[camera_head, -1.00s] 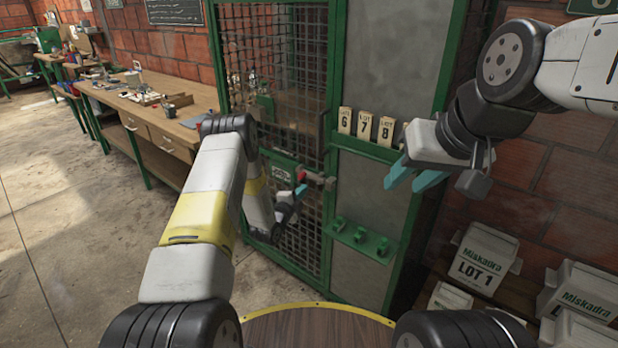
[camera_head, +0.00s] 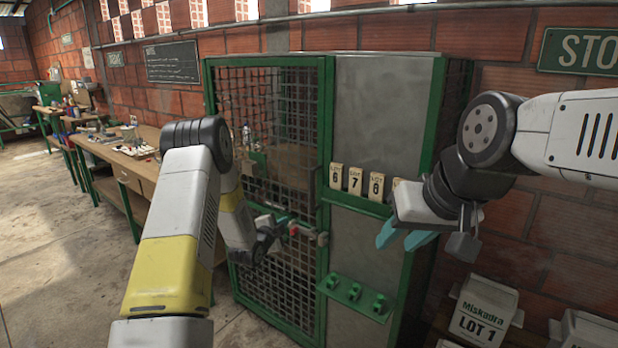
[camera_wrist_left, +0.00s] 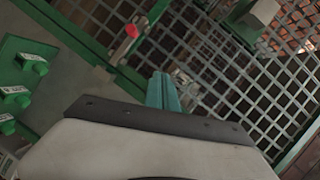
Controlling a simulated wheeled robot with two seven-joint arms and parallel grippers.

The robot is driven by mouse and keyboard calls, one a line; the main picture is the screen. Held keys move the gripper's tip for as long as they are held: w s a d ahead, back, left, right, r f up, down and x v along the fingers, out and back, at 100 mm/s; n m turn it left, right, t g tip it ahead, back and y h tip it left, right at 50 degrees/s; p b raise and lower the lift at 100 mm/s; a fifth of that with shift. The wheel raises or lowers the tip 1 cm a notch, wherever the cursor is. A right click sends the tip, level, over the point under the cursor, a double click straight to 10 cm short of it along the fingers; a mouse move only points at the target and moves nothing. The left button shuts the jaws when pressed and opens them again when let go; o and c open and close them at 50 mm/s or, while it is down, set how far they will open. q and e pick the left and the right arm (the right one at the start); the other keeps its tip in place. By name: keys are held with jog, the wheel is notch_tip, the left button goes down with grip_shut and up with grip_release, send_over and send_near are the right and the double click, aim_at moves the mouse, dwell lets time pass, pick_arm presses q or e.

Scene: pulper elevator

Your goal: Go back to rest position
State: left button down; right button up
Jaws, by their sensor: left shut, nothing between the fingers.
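My left gripper (camera_head: 284,222) is in front of the mesh door (camera_head: 285,130) of the green cage, beside the red-tipped latch (camera_head: 322,238). Its teal fingers are together and empty. They also show closed in the left wrist view (camera_wrist_left: 163,92), pointing toward the mesh, with a red knob (camera_wrist_left: 131,30) up and to the left. My right gripper (camera_head: 405,238) hangs in front of the cage's grey panel, at its right side. Its two teal fingers are apart with nothing visible between them. It partly hides the row of number tags (camera_head: 352,179).
Green pegs (camera_head: 353,292) stick out low on the grey panel. White Miskadra boxes (camera_head: 480,312) stand at the lower right by the brick wall. A workbench (camera_head: 130,165) with tools runs along the left wall. Open concrete floor (camera_head: 60,255) lies at the left.

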pick_arm(q)
jog(key=s+a+r+n+g+y, duration=0.1)
jog(key=s+a+r+n+y, duration=0.2)
jog(key=r, duration=0.9)
jog(key=s+a+r+n+g, duration=0.25)
jog(key=s+r+n, duration=0.35)
jog(key=s+r, duration=0.5)
jog(key=s+d+r+n+g, duration=0.1)
jog(key=s+n+g, duration=0.4)
jog(key=s, duration=2.6)
jog(key=shift+r+n, duration=0.6)
jog(key=shift+n, duration=0.6)
jog(key=shift+w+d, duration=0.1)
